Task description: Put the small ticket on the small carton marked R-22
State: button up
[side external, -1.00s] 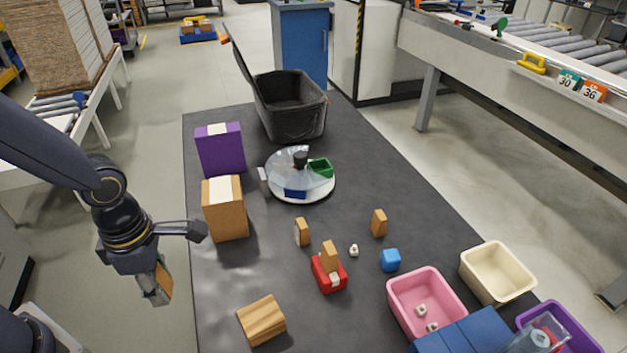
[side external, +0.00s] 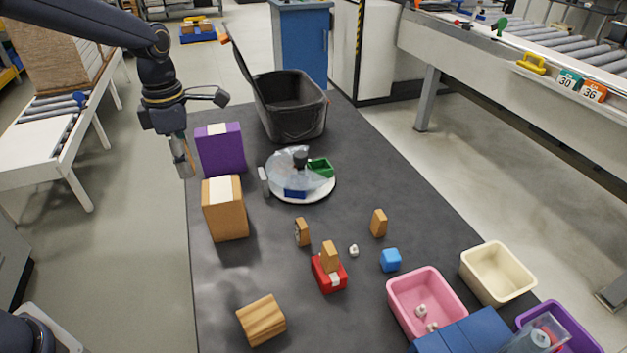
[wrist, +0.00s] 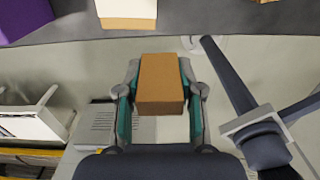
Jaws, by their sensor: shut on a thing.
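My gripper (side external: 183,160) is shut on a small brown block (wrist: 161,80), which sits between its two fingers in the wrist view. In the side view it hangs in the air beyond the table's left edge, left of the purple box. Small brown upright pieces stand on the table: one (side external: 303,232) with a pale face, one (side external: 379,223) to the right, and one (side external: 330,256) in a red holder (side external: 322,278) with a white patch. I cannot read an R-22 mark on any of them, nor tell which thing is the ticket.
A round white turntable (side external: 318,190) and black bin (side external: 290,108) are behind. A wooden block (side external: 262,320), blue cube (side external: 390,260) and pink bin (side external: 428,300) are in front.

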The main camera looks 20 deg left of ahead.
send_over(220, 189)
notch_tip(220, 189, down, 7)
jog(key=shift+s+r, duration=0.1)
jog(key=shift+r, duration=0.1)
jog(key=shift+f, duration=1.7)
jog(key=shift+f, duration=0.1)
jog(key=o, duration=0.9)
